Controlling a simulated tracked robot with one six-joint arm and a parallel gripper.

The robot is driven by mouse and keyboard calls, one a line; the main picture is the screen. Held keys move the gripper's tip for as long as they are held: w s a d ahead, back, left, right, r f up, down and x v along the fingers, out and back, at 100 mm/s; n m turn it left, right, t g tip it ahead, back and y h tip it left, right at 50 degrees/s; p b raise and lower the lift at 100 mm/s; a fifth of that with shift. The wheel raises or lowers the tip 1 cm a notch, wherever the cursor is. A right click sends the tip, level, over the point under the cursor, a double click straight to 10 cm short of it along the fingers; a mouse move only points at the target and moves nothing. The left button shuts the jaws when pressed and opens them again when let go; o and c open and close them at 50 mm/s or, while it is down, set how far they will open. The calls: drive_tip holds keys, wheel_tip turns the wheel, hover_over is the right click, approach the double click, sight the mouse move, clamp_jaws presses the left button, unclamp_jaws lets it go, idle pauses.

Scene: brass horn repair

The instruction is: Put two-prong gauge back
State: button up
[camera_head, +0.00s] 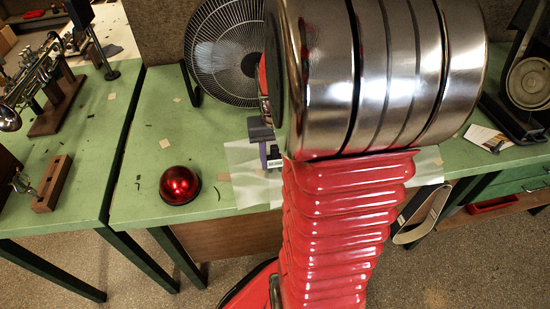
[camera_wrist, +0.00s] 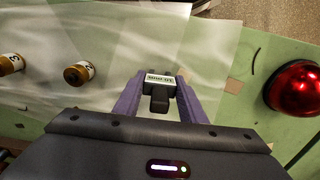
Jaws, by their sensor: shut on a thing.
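The two-prong gauge (camera_wrist: 158,90) is a small dark block with a white printed label. It sits between the two purple fingers of my gripper (camera_wrist: 158,104) in the wrist view, and the gripper is shut on it. In the head view my gripper (camera_head: 264,150) is partly hidden behind my arm, above a pale translucent sheet (camera_head: 247,185) on the green bench. The place where the gauge belongs cannot be identified in either view.
Two brass cylinders (camera_wrist: 79,73) with number labels lie left in the wrist view. A red dome (camera_head: 180,185) stands on the green bench (camera_head: 150,130), left of the sheet. A fan (camera_head: 225,50) stands behind. A wooden block (camera_head: 52,183) and brass horn parts (camera_head: 35,75) occupy the left bench.

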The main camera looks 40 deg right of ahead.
drive_tip(key=shift+f, duration=0.1)
drive_tip(key=o, duration=1.1)
wheel_tip(320, 180, up, 12)
drive_tip(key=shift+r, duration=0.15)
idle(0.5)
drive_tip(key=s+a+r+n+t, duration=0.1)
drive_tip(key=s+a+n+t, duration=0.1)
drive_tip(key=a, duration=0.9)
drive_tip(key=s+a+r+n+t, duration=0.1)
drive_tip(key=a+n+t, duration=0.2)
drive_tip(key=a, duration=0.9)
drive_tip(key=shift+s+r+n+t, duration=0.3)
drive_tip(key=shift+s+r+n, duration=0.1)
drive_tip(key=shift+n, duration=0.5)
